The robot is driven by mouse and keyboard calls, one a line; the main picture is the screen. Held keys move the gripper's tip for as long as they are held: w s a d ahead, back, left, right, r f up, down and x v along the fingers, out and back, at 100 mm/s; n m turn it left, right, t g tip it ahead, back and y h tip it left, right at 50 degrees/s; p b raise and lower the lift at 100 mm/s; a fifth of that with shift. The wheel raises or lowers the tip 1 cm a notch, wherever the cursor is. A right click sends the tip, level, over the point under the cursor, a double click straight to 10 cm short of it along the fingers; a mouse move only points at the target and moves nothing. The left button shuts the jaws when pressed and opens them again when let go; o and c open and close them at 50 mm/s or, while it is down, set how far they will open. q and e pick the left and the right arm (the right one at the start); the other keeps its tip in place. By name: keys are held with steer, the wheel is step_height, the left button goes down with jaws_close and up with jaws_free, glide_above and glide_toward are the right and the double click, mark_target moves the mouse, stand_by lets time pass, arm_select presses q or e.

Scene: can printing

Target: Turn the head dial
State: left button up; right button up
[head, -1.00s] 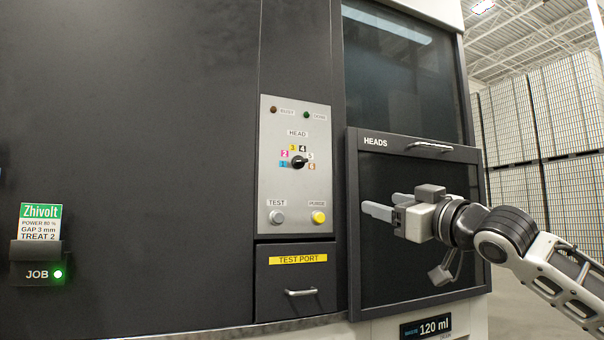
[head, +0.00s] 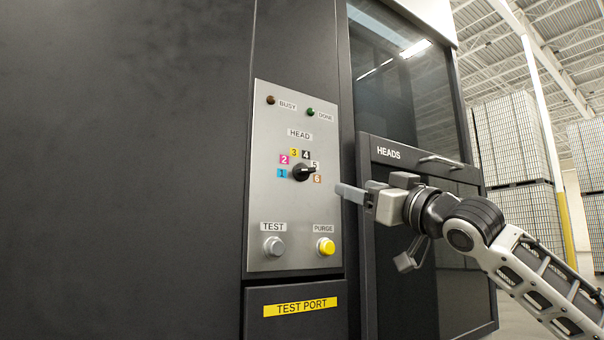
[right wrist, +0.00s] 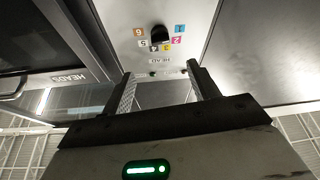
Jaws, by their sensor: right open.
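The head dial (head: 302,172) is a black knob on a grey control panel (head: 290,215), ringed by coloured labels numbered 1 to 6. Its white pointer mark faces right, near label 5. In the right wrist view, the dial (right wrist: 160,35) appears upside down beyond the fingers. My right gripper (head: 352,192) is just right of the panel in the head view, apart from the dial. Its two fingers (right wrist: 160,75) are spread with nothing between them. My left gripper is not in view.
Below the dial are a grey TEST button (head: 274,246) and a yellow PURGE button (head: 325,246). The BUSY and DONE lamps are above it. The HEADS door (head: 400,153) with its handle is behind my right arm. The TEST PORT drawer (head: 293,307) is below the panel.

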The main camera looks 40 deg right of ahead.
mark_target(309, 171)
steer(key=p+x, duration=0.3)
steer(key=x, duration=0.1)
steer(key=p+x, duration=0.3)
steer(key=x, duration=0.2)
steer(key=p+x, duration=0.4)
steer(key=shift+w+r, duration=0.25)
steer(key=shift+r, duration=0.15)
steer(key=shift+w, duration=0.45)
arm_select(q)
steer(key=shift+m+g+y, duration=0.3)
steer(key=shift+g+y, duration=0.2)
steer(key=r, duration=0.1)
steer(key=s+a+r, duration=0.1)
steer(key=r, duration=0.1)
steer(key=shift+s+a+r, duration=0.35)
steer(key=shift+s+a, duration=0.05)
arm_select(e)
steer(key=c, duration=1)
